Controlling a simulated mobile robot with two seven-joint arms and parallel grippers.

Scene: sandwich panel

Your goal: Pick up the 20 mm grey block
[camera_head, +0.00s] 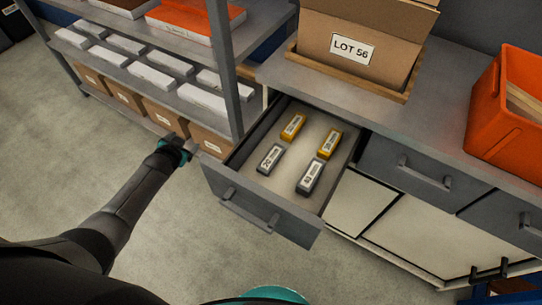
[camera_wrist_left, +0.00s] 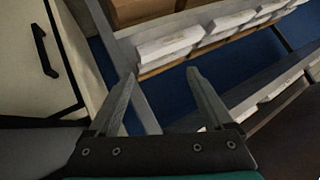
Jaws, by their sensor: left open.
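The grey block labelled what reads as 20 mm (camera_head: 270,158) lies in the open drawer (camera_head: 262,190), in the near left part. A second grey block (camera_head: 310,177) lies to its right, its label hard to read. Two yellow blocks, one on the left (camera_head: 293,126) and one on the right (camera_head: 329,143), lie behind them. My left gripper (camera_head: 187,141) is outside the drawer, to its left, by the shelf post. In the left wrist view its two fingers (camera_wrist_left: 160,92) are apart with nothing between them; no block shows there. My right gripper is not in view.
A shelf rack (camera_head: 228,75) with white boxes and cartons stands left of the drawer. A carton marked LOT 56 (camera_head: 352,48) and an orange bin (camera_head: 500,115) sit on the counter above. The drawer's front and side walls surround the blocks. The floor (camera_head: 160,240) before it is clear.

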